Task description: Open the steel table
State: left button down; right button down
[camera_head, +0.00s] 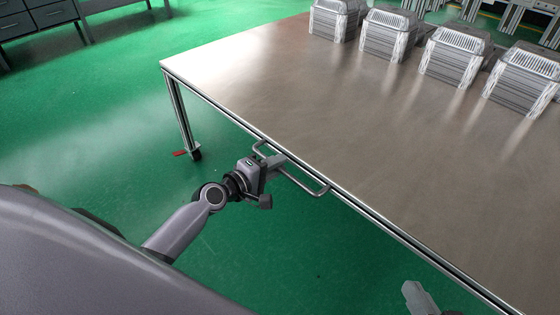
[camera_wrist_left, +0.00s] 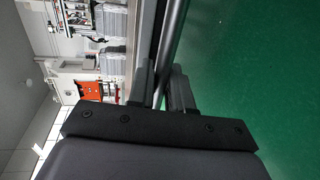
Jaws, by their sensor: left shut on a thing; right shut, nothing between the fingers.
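The steel table (camera_head: 300,100) fills the right of the head view, with a brushed metal top on a thin frame. A grey bar handle (camera_head: 308,187) sticks out from its near long edge. My left gripper (camera_head: 276,163) is at this handle, shut on its bar. In the left wrist view the bar (camera_wrist_left: 172,45) runs between the fingers of my left gripper (camera_wrist_left: 164,88). My right gripper (camera_head: 418,298) shows at the bottom, shut and empty, apart from the table edge. The inside of the table is hidden.
Several stacks of foil trays (camera_head: 390,35) stand along the far side of the tabletop. The green floor (camera_head: 80,120) is clear left of the table. Grey drawer cabinets (camera_head: 40,15) stand at the top left. The near tabletop is bare.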

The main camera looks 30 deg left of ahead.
pick_arm(q)
jog(key=shift+v, duration=0.85)
pick_arm(e)
jog(key=shift+s+a, duration=0.1)
jog(key=shift+s, duration=0.3)
pick_arm(q)
jog(key=shift+f, duration=0.25)
jog(key=c, duration=1.2)
grip_release()
jog(key=shift+c, duration=0.2)
jog(key=p+v, duration=0.1)
jog(key=v, duration=0.6)
pick_arm(e)
jog(key=shift+s+d+h, duration=0.2)
jog(key=shift+d+h, duration=0.1)
jog(key=shift+d, duration=0.05)
jog(key=shift+w, duration=0.1)
